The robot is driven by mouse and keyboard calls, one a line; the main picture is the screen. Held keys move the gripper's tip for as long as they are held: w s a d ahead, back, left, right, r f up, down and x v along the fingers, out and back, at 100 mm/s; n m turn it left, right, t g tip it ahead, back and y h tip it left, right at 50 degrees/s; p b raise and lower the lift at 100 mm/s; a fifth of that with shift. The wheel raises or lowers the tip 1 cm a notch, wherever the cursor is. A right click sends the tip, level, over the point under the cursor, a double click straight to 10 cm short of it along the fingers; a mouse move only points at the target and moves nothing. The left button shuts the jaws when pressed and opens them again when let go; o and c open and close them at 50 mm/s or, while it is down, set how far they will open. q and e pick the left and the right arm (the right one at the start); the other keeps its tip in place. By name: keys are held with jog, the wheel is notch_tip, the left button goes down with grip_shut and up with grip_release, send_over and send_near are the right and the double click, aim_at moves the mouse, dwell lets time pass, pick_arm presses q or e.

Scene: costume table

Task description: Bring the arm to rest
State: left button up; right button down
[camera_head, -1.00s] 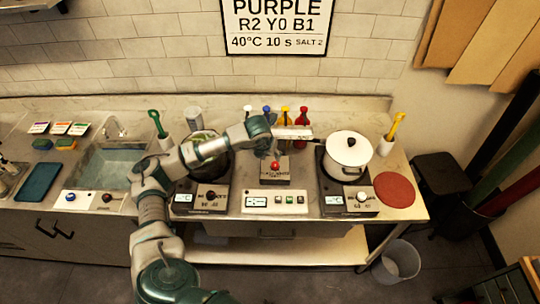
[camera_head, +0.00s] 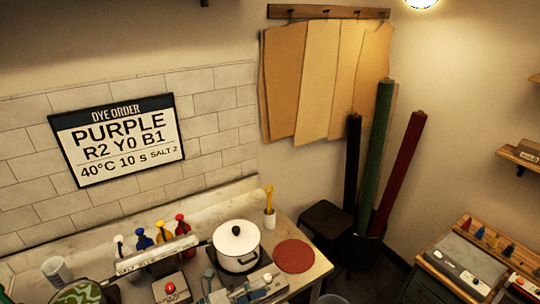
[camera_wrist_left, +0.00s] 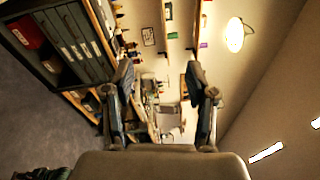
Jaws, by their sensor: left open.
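Most of my left arm is outside the head view. My right gripper is not in view.
Several coloured bottles (camera_head: 162,234) stand behind. A black stool (camera_head: 328,222) and fabric rolls (camera_head: 382,150) are right of the table.

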pick_arm(q)
jog(key=w+a+f+n+t+y, duration=0.1)
jog(key=a+n+t+y, duration=0.45)
jog(key=n, duration=0.55)
jog(key=w+a+n+t+y, duration=0.1)
jog(key=a+n+t+y, duration=0.5)
jog(key=n, duration=0.4)
jog(key=s+a+f+n+g+y, duration=0.35)
jog(key=a+f+n+y, duration=0.3)
jog(key=f, duration=0.45)
jog(key=s+f+n+g, duration=0.2)
jog(key=s+f+g, duration=0.4)
jog(key=s+f, duration=0.4)
jog(key=s+f+n+g, duration=0.2)
jog(key=s+f+g, duration=0.45)
jog(key=s, duration=0.65)
notch_tip(320, 180, down, 28)
jog(key=s, duration=0.2)
jog(key=s+a+f+g, duration=0.2)
jog(key=s+f, duration=1.3)
jog(key=s, duration=0.1)
jog(key=shift+s+a+m+h+b, duration=0.3)
jog(key=shift+s+m, duration=0.05)
jog(key=shift+s, duration=0.05)
